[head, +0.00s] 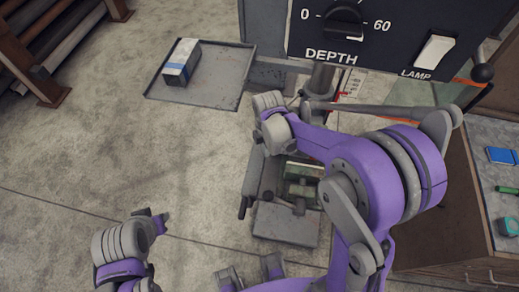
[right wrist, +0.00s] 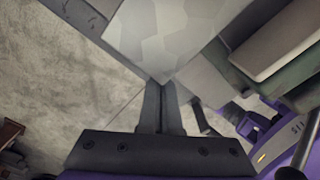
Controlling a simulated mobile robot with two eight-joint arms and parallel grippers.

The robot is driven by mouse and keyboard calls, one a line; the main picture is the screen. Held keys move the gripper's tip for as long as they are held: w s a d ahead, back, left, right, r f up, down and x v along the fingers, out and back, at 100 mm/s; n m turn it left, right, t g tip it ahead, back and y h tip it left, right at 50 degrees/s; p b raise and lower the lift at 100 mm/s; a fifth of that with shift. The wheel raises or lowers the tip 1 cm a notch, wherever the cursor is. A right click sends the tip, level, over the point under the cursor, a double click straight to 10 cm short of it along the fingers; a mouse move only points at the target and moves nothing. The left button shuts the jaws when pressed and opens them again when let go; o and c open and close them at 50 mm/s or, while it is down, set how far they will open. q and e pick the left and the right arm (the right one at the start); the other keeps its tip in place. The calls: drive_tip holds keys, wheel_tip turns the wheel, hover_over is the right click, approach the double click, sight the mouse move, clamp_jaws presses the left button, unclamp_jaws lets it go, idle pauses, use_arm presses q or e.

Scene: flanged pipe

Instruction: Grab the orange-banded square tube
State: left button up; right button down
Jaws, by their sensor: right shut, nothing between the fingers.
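I cannot make out an orange-banded square tube in either view. A grey block with a blue band (head: 181,63) lies on a grey tray (head: 216,92) at the upper left of the head view. My right gripper (head: 268,105) is right of and below that tray, its fingers mostly hidden. In the right wrist view my right gripper (right wrist: 163,85) is shut and empty, its tips close to a pale grey patterned surface (right wrist: 180,30); I cannot tell if they touch. My left arm shows at the lower left of the head view, its fingers unclear.
A machine panel (head: 370,35) with a depth dial and lamp switch hangs at the top. A vise-like fixture (head: 287,222) stands below my right arm. A bench (head: 506,215) with small blue and green items is at the right.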

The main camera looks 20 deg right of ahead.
drive_tip(key=shift+d, duration=0.1)
drive_tip(key=shift+w+d+f+b, duration=0.1)
drive_tip(key=shift+d+b, duration=0.25)
drive_tip(key=shift+d, duration=0.65)
drive_tip(key=shift+a, duration=0.1)
